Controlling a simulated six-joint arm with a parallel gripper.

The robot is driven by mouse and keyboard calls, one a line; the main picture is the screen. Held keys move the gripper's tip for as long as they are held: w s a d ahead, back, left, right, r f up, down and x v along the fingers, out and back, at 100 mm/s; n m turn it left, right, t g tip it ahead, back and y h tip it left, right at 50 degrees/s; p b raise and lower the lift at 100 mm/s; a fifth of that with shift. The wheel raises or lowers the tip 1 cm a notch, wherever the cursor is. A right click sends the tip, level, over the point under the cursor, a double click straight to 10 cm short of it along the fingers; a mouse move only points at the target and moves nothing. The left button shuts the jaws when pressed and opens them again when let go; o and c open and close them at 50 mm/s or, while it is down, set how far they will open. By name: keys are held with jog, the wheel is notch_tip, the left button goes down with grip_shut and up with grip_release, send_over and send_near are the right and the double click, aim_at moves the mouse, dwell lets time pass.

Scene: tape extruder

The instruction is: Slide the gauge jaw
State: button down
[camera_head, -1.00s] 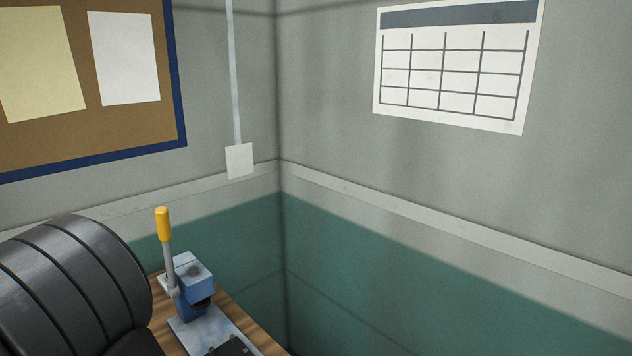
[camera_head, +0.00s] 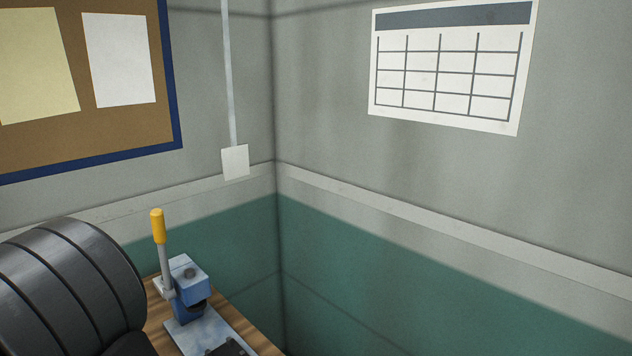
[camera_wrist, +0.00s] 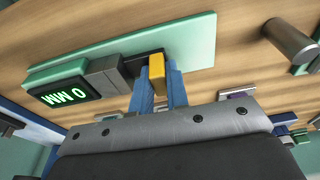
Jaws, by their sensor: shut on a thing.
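The gauge shows only in the wrist view. It has a long pale green base (camera_wrist: 190,38), a dark display (camera_wrist: 62,95) with a lit green 0 and MM, and a grey block (camera_wrist: 107,76). A dark piece lies beside the block, partly hidden by my fingers. My gripper (camera_wrist: 158,75) has two blue fingers and is shut on a yellow tab (camera_wrist: 157,72), which appears to be the gauge jaw's grip. How the tab joins the jaw is hidden.
In the wrist view a grey metal cylinder (camera_wrist: 290,40) stands right of the gauge on the wooden bench (camera_wrist: 120,22). In the head view a blue lever press (camera_head: 187,288) with a yellow handle (camera_head: 158,226) stands near the bench edge, by the room corner.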

jog(key=shift+s+a, duration=0.1)
dwell(0.3)
jog(key=shift+s+a, duration=1.6)
jog(key=c, duration=1.3)
grip_release()
jog(key=r, duration=0.5)
jog(key=s+d+r, duration=0.1)
jog(key=r, duration=0.2)
